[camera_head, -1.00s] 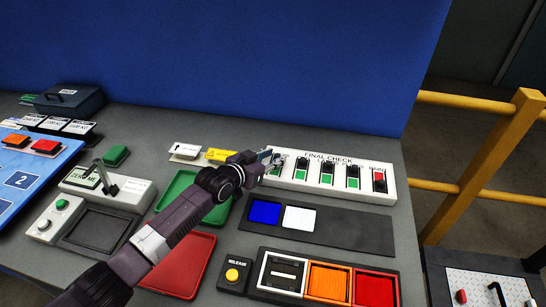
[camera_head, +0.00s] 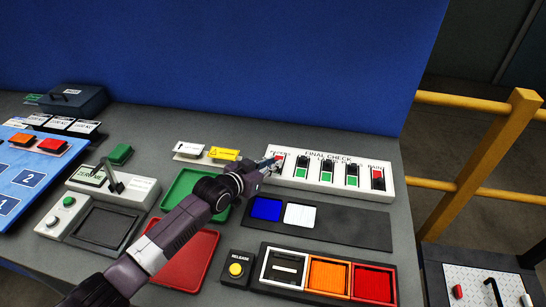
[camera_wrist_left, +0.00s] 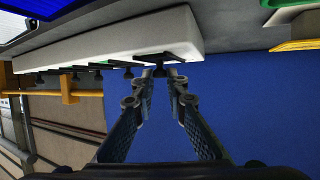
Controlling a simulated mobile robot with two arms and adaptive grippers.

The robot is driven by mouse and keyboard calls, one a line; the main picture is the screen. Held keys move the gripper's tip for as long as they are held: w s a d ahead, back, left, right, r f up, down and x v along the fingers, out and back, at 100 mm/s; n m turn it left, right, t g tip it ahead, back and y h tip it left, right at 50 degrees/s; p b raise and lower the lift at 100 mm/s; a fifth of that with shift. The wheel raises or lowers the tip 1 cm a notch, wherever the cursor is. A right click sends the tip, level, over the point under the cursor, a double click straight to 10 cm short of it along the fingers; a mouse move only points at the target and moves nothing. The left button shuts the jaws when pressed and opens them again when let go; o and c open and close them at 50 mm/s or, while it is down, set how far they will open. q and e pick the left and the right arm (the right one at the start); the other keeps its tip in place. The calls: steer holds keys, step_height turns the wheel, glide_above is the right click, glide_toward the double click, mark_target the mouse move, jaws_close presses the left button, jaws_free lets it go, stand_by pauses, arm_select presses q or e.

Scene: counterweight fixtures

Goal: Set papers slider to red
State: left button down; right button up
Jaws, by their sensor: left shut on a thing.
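The white FINAL CHECK panel (camera_head: 325,182) stands at the back right of the bench, with a row of sliders. Its leftmost slider, the papers slider (camera_head: 280,158), shows red at its upper end; its lower part is hidden by my gripper. My left gripper (camera_head: 271,163) is at this slider, shut on its knob. In the left wrist view the fingertips (camera_wrist_left: 160,73) are on both sides of a small dark knob at the panel's edge. The middle sliders show green below black knobs. The rightmost slider (camera_head: 378,174) shows red. My right gripper is out of view.
A green tray (camera_head: 176,193) and a red tray (camera_head: 184,262) lie beneath and beside my left arm. A dark strip with blue and white tiles (camera_head: 345,225) lies in front of the panel. A blue wall rises behind; a yellow railing (camera_head: 480,150) stands at the right.

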arm_select(q)
steer(key=c, duration=2.5)
jaws_free()
steer(key=shift+s+a+r, duration=0.1)
steer(key=shift+s+a, duration=0.05)
steer(key=shift+s, duration=0.3)
steer(key=shift+s+a+r, duration=0.1)
steer(key=shift+s, duration=0.35)
steer(key=shift+c, duration=0.2)
steer(key=shift+o, duration=1.4)
steer(key=shift+w+f, duration=0.1)
steer(key=shift+w, duration=0.05)
steer(key=shift+o, duration=1.2)
steer(key=shift+w+d+f, duration=0.15)
steer(key=shift+w+f, duration=0.05)
steer(key=shift+w, duration=0.1)
steer(key=shift+o, duration=0.4)
steer(key=shift+w+d+f, duration=0.1)
steer(key=shift+w, duration=0.1)
steer(key=shift+s, duration=0.15)
steer(key=shift+s+r, duration=0.1)
steer(key=shift+r, duration=0.1)
steer(key=shift+s+a+r, duration=0.1)
steer(key=shift+s+a, duration=0.1)
steer(key=shift+a, duration=0.05)
steer(key=v, duration=1.1)
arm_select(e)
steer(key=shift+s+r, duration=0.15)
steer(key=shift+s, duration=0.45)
